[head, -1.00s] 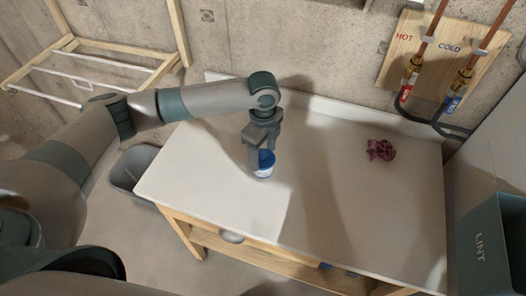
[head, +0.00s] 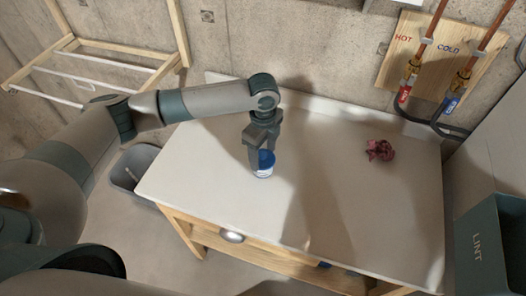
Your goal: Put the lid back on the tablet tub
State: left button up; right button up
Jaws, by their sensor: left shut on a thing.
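The tablet tub (head: 263,173) is a small white container with a blue band, standing on the white worktop left of its middle. The blue lid (head: 267,158) is at the tub's top, partly hidden by a finger. My left gripper (head: 261,159) points down over the tub and is shut on the lid. I cannot tell whether the lid is fully seated on the rim. My right gripper is not in view.
The white worktop (head: 215,190) is mostly bare. A crumpled dark red cloth (head: 380,150) lies at its right. A grey bin (head: 128,165) stands at its left on the floor. A dark lint box (head: 490,245) is at the far right.

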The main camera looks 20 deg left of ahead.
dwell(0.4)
pick_arm(q)
jog(key=o, duration=1.5)
jog(key=shift+o, duration=0.2)
jog(key=shift+r, duration=0.15)
jog(key=shift+r+p, duration=1.2)
jog(key=shift+p, duration=0.15)
jog(key=shift+r+p, duration=0.5)
jog(key=shift+r, duration=1.7)
grip_shut()
